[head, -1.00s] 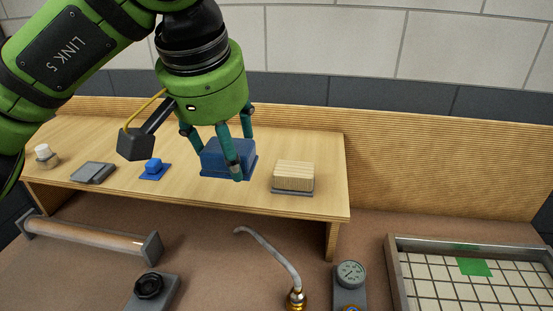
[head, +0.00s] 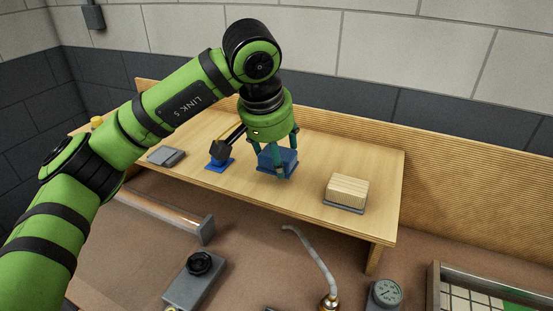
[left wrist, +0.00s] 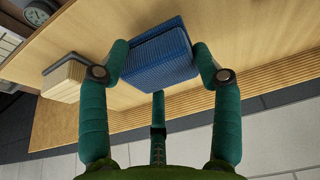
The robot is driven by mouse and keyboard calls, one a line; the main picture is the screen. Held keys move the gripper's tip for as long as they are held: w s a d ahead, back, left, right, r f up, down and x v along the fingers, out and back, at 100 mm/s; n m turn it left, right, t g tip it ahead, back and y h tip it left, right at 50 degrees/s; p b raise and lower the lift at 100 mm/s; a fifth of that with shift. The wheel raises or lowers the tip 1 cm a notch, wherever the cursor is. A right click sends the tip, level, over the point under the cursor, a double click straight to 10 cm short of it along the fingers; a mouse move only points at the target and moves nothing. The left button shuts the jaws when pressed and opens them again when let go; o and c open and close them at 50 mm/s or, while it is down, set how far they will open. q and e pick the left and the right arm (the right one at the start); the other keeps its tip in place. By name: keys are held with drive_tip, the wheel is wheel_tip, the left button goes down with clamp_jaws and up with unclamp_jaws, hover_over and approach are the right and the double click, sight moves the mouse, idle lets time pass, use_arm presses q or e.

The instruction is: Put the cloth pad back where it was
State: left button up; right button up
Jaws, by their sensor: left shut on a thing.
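The cloth pad, a dark blue block (head: 277,161), is at the wooden shelf, between a small blue mat and a pale wooden block. My left gripper (head: 279,166) points down with its fingers around the pad and is shut on it. In the left wrist view the pad (left wrist: 158,56) shows a woven blue surface between the fingers. A blue edge shows along the pad's base. I cannot tell whether the pad rests fully on the shelf or is slightly raised. My right gripper is not in view.
The wooden block (head: 347,190) sits on a grey base to the right on the shelf (head: 310,205). The blue mat (head: 219,165) and a grey plate (head: 166,156) are to the left. A gauge (head: 384,293), hose (head: 317,258) and black knob (head: 199,263) are below in front.

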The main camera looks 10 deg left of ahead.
use_arm(q)
wheel_tip(320, 180, down, 2)
drive_tip(key=shift+f+p, duration=0.25)
drive_tip(key=shift+p, duration=0.25)
drive_tip(key=shift+f, duration=0.3)
drive_tip(key=shift+f, duration=0.1)
drive_tip(key=shift+f, duration=0.15)
drive_tip(key=o, duration=1)
drive_tip(key=shift+r, duration=0.2)
drive_tip(key=b+v, duration=0.2)
drive_tip(key=v, duration=1)
drive_tip(key=shift+b, duration=0.35)
